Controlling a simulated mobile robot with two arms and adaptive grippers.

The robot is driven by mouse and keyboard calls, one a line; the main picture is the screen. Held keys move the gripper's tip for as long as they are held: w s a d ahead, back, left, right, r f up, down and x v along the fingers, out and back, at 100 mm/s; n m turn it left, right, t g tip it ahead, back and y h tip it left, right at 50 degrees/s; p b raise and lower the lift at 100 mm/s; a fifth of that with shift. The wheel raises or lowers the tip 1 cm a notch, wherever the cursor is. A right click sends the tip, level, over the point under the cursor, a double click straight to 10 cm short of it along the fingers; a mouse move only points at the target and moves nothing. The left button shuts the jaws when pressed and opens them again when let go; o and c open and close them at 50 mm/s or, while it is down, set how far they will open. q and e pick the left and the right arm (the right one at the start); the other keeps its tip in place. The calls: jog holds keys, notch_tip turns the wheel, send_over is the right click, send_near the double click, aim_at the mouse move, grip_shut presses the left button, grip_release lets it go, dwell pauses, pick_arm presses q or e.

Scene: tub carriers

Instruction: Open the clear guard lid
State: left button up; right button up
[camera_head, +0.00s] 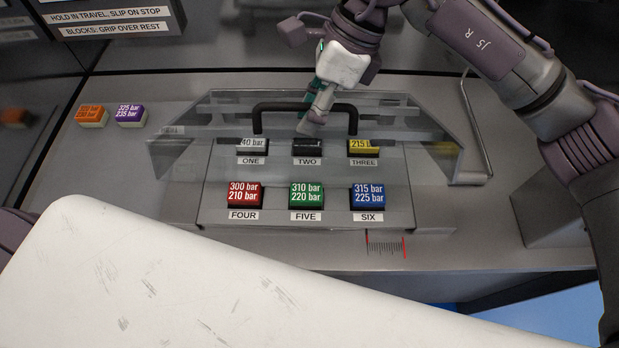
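The clear guard lid (400,118) is a see-through cover with slanted sides and a black bar handle (282,107). It stands over the back part of a grey panel and looks tilted up, but the exact angle is hard to tell. The front row of blocks shows clear below it. My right gripper (316,118) reaches down from the top, with its fingers at the middle of the handle. The fingers overlap the bar in the picture; whether they are closed on it cannot be told. My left gripper is out of view.
The panel holds labelled blocks in two rows, such as the red (245,194), green (306,194) and blue (368,195) ones in front. Orange (92,116) and purple (130,115) blocks lie loose at left. A bent metal rod (474,120) stands right of the lid.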

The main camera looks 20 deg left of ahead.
jog(key=s+d+f+p, duration=0.1)
jog(key=s+f, duration=0.3)
jog(key=f, duration=0.5)
jog(key=shift+s+d+f, duration=0.2)
jog(key=shift+s+f, duration=0.15)
jog(key=shift+s, duration=0.05)
jog(key=shift+r, duration=0.1)
